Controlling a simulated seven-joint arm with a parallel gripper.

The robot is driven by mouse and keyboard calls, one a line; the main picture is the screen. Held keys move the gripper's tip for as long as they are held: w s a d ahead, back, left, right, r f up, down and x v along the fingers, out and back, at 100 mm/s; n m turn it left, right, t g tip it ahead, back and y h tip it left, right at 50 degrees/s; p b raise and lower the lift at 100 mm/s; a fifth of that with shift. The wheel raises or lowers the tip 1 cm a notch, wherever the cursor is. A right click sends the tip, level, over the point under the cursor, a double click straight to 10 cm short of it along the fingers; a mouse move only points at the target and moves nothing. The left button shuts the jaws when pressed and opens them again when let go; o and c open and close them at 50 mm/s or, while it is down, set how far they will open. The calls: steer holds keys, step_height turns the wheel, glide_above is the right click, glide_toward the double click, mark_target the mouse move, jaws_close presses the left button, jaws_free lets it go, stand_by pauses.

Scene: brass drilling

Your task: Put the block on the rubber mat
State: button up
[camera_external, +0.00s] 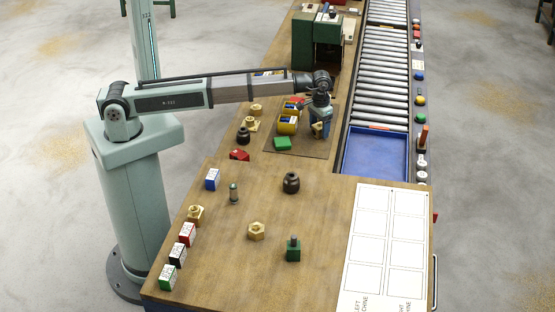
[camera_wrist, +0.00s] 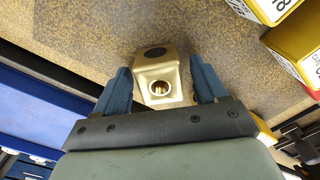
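A brass block (camera_wrist: 158,75) with a round hole in its face sits between the two blue fingers of my gripper (camera_wrist: 160,88) in the wrist view. Narrow gaps show on both sides of it, so the fingers look open around it. In the outside view my gripper (camera_external: 320,122) points down at the right part of the dark rubber mat (camera_external: 312,147), with the brass block (camera_external: 317,131) partly hidden at its fingers. The block is over or on the mat; I cannot tell whether it touches the mat.
A blue tray (camera_external: 375,155) and roller conveyor (camera_external: 382,75) lie to the right. Brass parts, dark fittings and small boxes are spread over the wooden bench (camera_external: 220,260).

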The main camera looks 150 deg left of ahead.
mark_target(319, 125)
steer(key=shift+o, duration=0.2)
steer(key=shift+r, duration=0.15)
step_height(319, 125, up, 12)
stand_by(0.5)
